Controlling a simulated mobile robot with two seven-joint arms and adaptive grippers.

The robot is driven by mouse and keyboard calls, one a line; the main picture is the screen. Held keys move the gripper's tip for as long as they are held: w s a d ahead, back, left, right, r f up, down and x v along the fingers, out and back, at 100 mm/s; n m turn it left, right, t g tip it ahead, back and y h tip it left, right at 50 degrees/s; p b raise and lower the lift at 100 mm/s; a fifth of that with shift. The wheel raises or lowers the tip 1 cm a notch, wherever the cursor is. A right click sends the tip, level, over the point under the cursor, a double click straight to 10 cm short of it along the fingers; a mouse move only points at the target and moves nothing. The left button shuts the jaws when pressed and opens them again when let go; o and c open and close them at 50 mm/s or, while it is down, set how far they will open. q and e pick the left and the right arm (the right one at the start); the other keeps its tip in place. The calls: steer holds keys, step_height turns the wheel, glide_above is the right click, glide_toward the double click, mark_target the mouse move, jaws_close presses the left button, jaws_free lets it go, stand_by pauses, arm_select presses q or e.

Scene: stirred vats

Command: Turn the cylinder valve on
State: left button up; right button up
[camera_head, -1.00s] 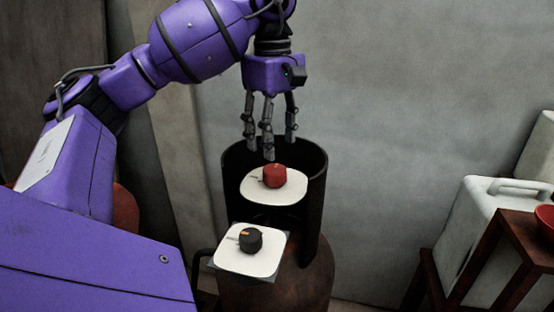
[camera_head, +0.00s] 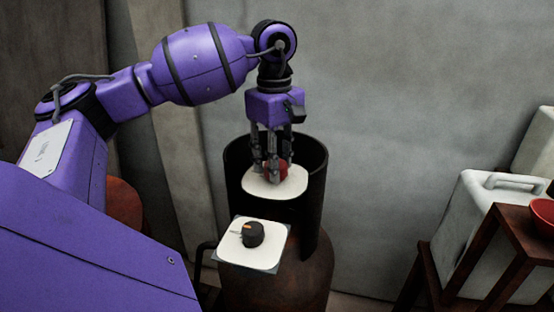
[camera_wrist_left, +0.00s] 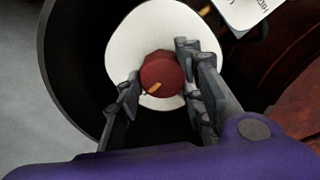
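A red knob (camera_wrist_left: 160,74) with an orange mark sits on a round-cornered white plate (camera_wrist_left: 122,50), inside a dark open collar (camera_head: 314,212) on top of a rusty brown cylinder (camera_head: 285,292). My left gripper (camera_head: 271,178) points down over the red knob, which its fingers partly hide in the head view. In the left wrist view its fingers (camera_wrist_left: 157,66) stand apart on both sides of the knob. The left finger shows a small gap; whether the right finger touches is unclear. My right gripper is in neither view.
A black knob (camera_head: 253,235) with an orange mark sits on a second white plate (camera_head: 230,250) in front of the collar. A pale jerrycan (camera_head: 470,215) and a brown stand (camera_head: 490,245) with a red bowl (camera_head: 543,212) are at right. A grey wall is behind.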

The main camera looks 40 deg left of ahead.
arm_select(q)
steer(key=c, duration=0.4)
steer(key=n, duration=0.3)
steer(key=shift+w+n, duration=0.1)
steer(key=shift+n, duration=0.3)
steer(key=n, duration=0.4)
steer(key=shift+a+r+n+b, duration=0.1)
steer(key=shift+n+b, duration=0.2)
steer(key=shift+b, duration=0.1)
steer(key=n, duration=0.5)
steer(key=shift+a, duration=0.1)
steer(key=shift+r+n+y, duration=0.1)
steer(key=shift+n+y, duration=0.2)
steer(key=shift+n, duration=2)
